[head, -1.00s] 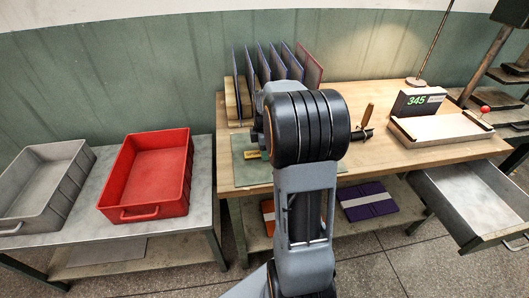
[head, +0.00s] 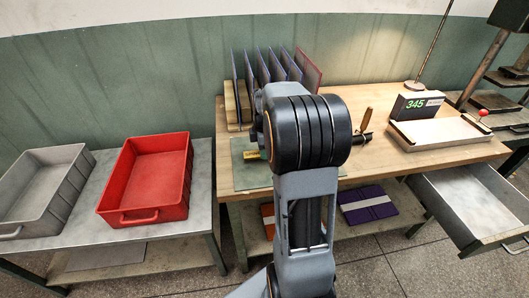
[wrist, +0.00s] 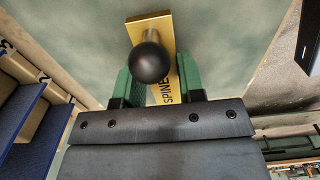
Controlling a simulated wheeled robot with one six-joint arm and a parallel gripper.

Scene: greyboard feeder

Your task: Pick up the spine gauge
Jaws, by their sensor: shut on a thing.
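The spine gauge (wrist: 155,27) is a yellow plate lettered "SPINE", with a short post and a round black knob that rises toward the camera in the wrist view. My gripper (wrist: 154,80) is shut on it, with one green finger on each side of the knob's post. The knob hides the exact contact. In the head view a small yellow part of the gauge (head: 252,155) shows over the green mat (head: 250,176), left of my wrist. My arm hides the gripper there. I cannot tell whether the gauge touches the mat.
A wooden rack (head: 231,104) with several upright boards stands behind the mat. Right are a wood-handled tool (head: 366,119), a "345" display (head: 414,105), a white tray (head: 442,131) and an open drawer (head: 470,199). Red (head: 151,178) and grey (head: 40,190) bins stand left.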

